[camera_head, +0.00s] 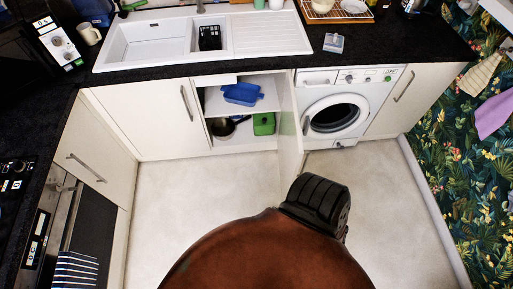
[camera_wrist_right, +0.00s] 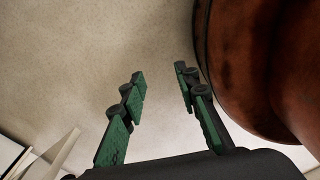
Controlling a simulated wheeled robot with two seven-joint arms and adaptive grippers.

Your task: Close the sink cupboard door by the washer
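The sink cupboard door (camera_head: 288,130) by the washer (camera_head: 340,112) stands open in the head view, swung out from the cupboard front and seen nearly edge-on. The open cupboard (camera_head: 215,134) shows beside it. My right gripper (camera_wrist_right: 160,75) is open in the right wrist view, its two green-padded fingers apart with nothing between them. In the head view I cannot make out its fingers, so its distance to the door is unclear. A pale slanted edge (camera_wrist_right: 62,150) shows at the lower left of the wrist view; I cannot tell whether it is the door. My left gripper is not in view.
A blue tub (camera_head: 242,94), a pan (camera_head: 222,128) and a green box (camera_head: 264,124) are in the cupboard. The white sink (camera_head: 140,45) is above. Clear floor (camera_head: 185,195) lies left of the door; more floor lies right of it, before the washer.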

